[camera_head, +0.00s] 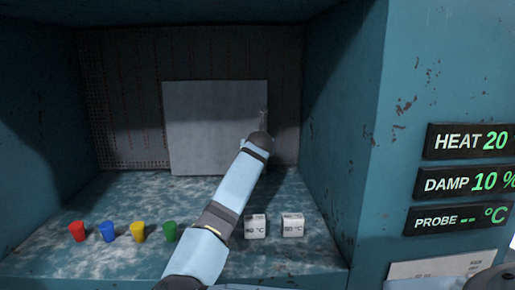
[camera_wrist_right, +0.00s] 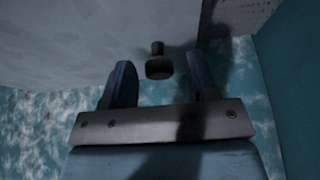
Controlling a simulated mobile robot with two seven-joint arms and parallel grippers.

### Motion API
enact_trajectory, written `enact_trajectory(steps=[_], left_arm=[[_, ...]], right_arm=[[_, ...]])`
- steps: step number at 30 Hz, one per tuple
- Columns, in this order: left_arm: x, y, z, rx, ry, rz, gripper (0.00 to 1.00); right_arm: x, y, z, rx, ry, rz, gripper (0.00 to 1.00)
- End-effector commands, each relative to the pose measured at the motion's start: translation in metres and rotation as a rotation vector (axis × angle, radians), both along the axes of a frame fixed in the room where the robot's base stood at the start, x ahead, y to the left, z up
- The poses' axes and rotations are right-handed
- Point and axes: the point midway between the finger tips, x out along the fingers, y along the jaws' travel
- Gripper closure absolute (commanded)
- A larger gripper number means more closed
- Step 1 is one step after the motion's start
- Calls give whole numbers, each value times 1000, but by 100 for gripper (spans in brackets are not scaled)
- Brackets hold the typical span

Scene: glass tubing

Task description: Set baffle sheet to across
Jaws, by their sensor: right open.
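The baffle sheet (camera_head: 210,125) is a flat grey square plate standing upright near the back of the teal chamber, seen nearly face-on in the head view. Its right edge is partly covered by my arm. In the right wrist view the pale sheet (camera_wrist_right: 75,40) fills the upper left. A dark round knob (camera_wrist_right: 158,68) on a short stem shows between the fingertips of my right gripper (camera_wrist_right: 160,78). The fingers are open, with gaps on both sides of the knob. In the head view my wrist hides the knob and most of the gripper. My left gripper is not in view.
The right wall (camera_head: 335,130) is close. Panels read HEAT 20 (camera_head: 470,141), DAMP 10 %, PROBE --.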

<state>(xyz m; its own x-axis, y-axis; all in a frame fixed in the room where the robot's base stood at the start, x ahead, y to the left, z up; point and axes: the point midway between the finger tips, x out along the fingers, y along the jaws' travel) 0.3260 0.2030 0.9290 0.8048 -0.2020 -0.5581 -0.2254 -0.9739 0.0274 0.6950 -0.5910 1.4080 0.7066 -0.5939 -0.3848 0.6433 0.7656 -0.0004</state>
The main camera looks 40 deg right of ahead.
Motion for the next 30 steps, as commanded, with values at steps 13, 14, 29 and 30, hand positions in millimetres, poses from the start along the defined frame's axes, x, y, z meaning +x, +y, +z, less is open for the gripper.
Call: enact_trajectory(steps=[13, 14, 29, 30], left_arm=[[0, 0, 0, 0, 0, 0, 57], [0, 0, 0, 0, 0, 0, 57], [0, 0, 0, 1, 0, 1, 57], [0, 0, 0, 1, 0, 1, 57]], right_arm=[[1, 3, -3, 0, -1, -1, 46], [1, 3, -3, 0, -1, -1, 46], [0, -3, -3, 0, 0, -2, 100], [-1, -7, -3, 1, -1, -3, 100]])
